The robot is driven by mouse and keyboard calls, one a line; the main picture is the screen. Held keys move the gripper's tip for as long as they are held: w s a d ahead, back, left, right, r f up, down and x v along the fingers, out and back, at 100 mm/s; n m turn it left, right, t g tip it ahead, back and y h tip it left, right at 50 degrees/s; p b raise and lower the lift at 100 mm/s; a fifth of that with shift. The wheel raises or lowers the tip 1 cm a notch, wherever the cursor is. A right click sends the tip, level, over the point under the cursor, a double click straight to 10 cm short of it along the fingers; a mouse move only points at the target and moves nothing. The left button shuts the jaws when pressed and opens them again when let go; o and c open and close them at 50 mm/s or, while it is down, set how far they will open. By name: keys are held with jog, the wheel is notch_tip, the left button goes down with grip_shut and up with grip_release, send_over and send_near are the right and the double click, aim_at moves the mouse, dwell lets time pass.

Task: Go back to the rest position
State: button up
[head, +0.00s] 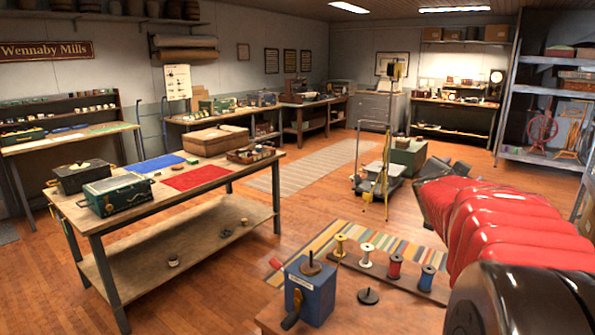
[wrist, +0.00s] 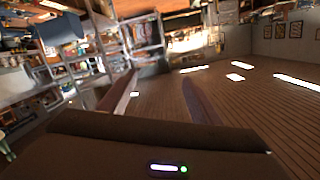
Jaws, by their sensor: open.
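My gripper (wrist: 158,92) shows in the wrist view with its two fingers spread apart. It is open, and nothing is between the fingers. The wrist view is tilted and looks across the room, with ceiling lights (wrist: 236,77) at the right and shelving (wrist: 145,35) at the upper left. In the head view, my red arm (head: 490,215) rises from the bottom right, and I cannot make out the fingers there.
In front of me, a blue winder box (head: 312,290), a spool rack (head: 385,277) and a black disc (head: 368,296) stand on a wooden bench. A worktable (head: 150,220) stands left. Floor (head: 290,210) is open beyond. Metal shelves (head: 545,90) stand right.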

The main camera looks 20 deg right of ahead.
jog(key=w+a+f+n+t+y, duration=0.15)
jog(key=a+f+n+y, duration=0.35)
jog(key=a, duration=0.9)
jog(key=w+a+f+n+t+y, duration=0.1)
jog(key=w+a+f+n+y, duration=0.15)
jog(key=a+f+y, duration=0.75)
jog(key=s+a+f+n+g, duration=0.2)
jog(key=s+a+f+n, duration=0.1)
jog(key=s+a, duration=0.7)
jog(key=s+a+f+n+g, duration=0.3)
jog(key=s+a+n, duration=0.2)
jog(key=s+a, duration=0.5)
jog(key=a, duration=0.5)
jog(key=shift+f+n, duration=0.35)
jog(key=shift+f, duration=0.05)
